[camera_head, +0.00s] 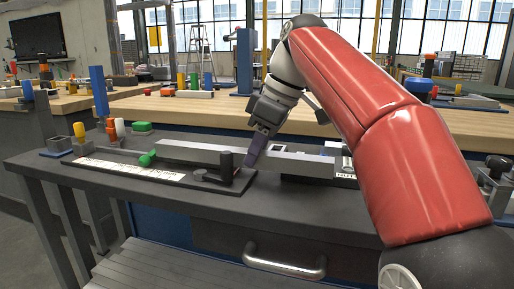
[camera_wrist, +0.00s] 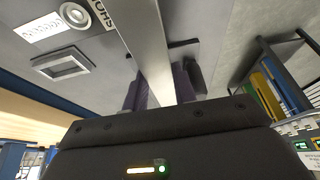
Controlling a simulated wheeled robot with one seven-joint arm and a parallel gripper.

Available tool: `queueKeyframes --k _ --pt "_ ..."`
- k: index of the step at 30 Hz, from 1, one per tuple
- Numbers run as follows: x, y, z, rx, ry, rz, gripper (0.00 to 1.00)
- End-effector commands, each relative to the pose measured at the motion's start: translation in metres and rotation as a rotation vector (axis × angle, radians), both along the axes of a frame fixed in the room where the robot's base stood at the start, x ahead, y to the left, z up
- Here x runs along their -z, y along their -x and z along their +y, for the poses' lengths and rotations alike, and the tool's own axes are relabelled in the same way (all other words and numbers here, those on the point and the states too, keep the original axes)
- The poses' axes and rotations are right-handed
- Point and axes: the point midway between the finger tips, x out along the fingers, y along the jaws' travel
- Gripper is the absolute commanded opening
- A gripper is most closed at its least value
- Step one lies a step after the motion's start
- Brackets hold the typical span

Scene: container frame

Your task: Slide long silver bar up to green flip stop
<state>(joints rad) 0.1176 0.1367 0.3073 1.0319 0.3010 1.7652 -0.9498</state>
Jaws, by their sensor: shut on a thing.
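The long silver bar (camera_head: 200,153) lies lengthwise over a dark fixture plate on the near bench. Its left end is close to the green flip stop (camera_head: 147,159); I cannot tell whether they touch. My gripper (camera_head: 254,158) comes down from above and is shut on the bar right of its middle. In the wrist view, the bar (camera_wrist: 145,35) runs from the top edge down between the purple fingers of my gripper (camera_wrist: 160,88). The fingertips are partly hidden by the bar in the head view.
A black post clamp (camera_head: 227,168) stands in front of the bar, just left of my gripper. Yellow, orange and blue pieces stand at the bench's left. The bench front (camera_head: 180,195) is clear.

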Motion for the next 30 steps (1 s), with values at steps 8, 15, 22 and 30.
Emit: queueKeyframes --k 8,15,22,30 --pt "0.0078 0.0000 0.0000 0.000 -0.001 -0.001 0.00" --pt "0.0074 0.0001 0.0000 0.000 -0.001 -0.001 0.00" --pt "0.0072 -0.0003 0.0010 0.000 -0.001 -0.001 0.00" --pt "0.0070 -0.0016 0.0047 0.000 -0.001 0.000 0.00"
